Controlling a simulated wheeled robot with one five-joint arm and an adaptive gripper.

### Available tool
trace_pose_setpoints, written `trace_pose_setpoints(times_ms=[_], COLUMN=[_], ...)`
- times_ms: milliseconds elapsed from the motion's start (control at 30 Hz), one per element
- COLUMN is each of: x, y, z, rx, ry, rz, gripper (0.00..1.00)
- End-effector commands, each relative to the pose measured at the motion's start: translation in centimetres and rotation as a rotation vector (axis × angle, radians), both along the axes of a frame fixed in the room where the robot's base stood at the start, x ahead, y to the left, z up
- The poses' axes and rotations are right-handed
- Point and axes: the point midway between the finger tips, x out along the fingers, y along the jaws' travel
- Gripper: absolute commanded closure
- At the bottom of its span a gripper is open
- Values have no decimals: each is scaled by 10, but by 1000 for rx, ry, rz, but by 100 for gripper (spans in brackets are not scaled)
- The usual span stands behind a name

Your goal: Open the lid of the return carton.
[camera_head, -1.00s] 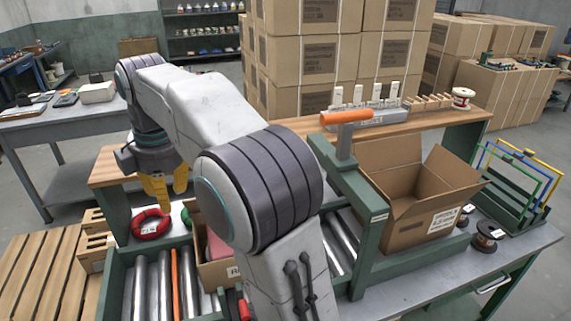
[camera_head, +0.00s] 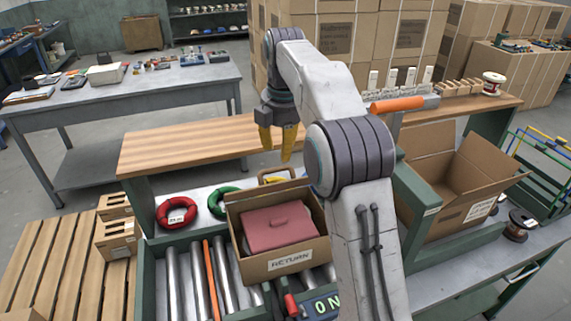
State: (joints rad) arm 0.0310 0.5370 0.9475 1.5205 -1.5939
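The return carton (camera_head: 257,266) stands on the roller conveyor, left of my arm's lower links, with a "RETURN" label on its front. A dull red lid (camera_head: 279,227) with a small raised grip lies flat inside the carton's rim and covers most of its opening. My gripper (camera_head: 277,158) has yellow fingers pointing down, with a gap between the tips. It is open and empty, in the air above and behind the carton in the picture. The carton's right edge is close beside my arm.
A red coil (camera_head: 177,213) and a green coil (camera_head: 222,202) lie behind the rollers (camera_head: 195,285). An open cardboard box (camera_head: 455,205) stands right of my arm, beside a green post with an orange handle (camera_head: 397,104). A wooden shelf (camera_head: 185,145) runs behind.

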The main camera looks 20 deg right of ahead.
Motion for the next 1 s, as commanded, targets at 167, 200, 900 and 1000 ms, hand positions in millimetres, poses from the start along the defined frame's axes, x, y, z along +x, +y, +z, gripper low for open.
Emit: trace_pose_setpoints(times_ms=[167,200,900,1000], x=[2,3,7,7], y=[0,0,0,0], z=[-25,-30,-57,-57], rx=[0,0,0,0], ry=[3,2,-1,-1], rz=[0,-1,-1,-1], gripper=[67,67,64,72])
